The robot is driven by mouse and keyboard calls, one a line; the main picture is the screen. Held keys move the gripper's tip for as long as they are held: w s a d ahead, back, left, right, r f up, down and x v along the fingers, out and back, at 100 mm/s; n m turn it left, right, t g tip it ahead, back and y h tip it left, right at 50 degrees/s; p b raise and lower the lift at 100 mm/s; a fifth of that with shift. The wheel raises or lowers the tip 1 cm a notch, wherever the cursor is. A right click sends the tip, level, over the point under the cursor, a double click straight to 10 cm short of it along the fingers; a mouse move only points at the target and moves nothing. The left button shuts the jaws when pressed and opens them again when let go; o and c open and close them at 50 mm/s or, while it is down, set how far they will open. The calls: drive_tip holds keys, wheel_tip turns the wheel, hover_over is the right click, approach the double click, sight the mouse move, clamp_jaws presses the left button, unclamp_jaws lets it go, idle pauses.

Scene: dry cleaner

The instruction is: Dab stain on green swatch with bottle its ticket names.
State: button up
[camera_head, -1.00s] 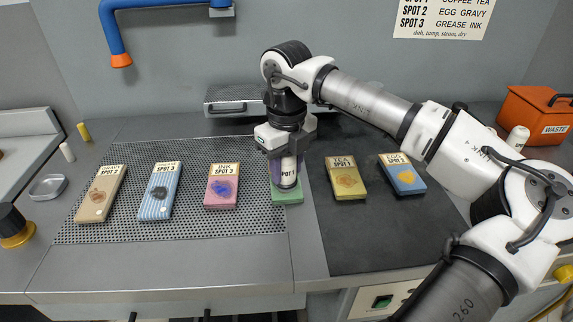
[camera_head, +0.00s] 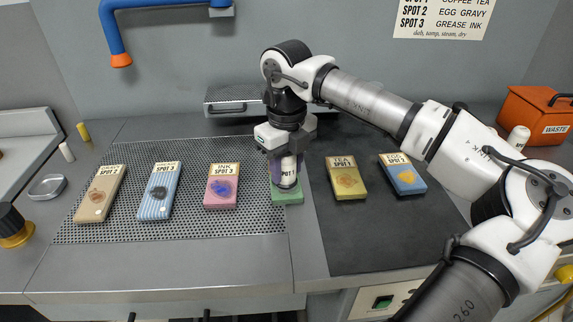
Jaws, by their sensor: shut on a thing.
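The green swatch (camera_head: 287,197) lies at the right edge of the perforated plate, mostly covered by my gripper and a bottle. Its ticket and stain are hidden. My gripper (camera_head: 287,158) is shut on a white bottle (camera_head: 287,176) labelled with what reads as "POT 1", its first letter covered. The bottle is upright over the green swatch. I cannot tell whether its lower end touches the cloth. A wall chart (camera_head: 443,18) lists SPOT 2 for egg and gravy, SPOT 3 for grease and ink; its top line, partly cut off, shows coffee and tea.
Tan (camera_head: 100,195), blue striped (camera_head: 160,192) and pink (camera_head: 221,187) swatches lie left on the perforated plate (camera_head: 190,228). Yellow (camera_head: 346,178) and blue (camera_head: 403,175) swatches lie right on the dark mat (camera_head: 390,235). An orange waste bin (camera_head: 535,115) stands at the back right.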

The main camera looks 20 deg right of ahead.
drive_tip(key=shift+r+p, duration=2.1)
drive_tip(key=shift+r, duration=1.4)
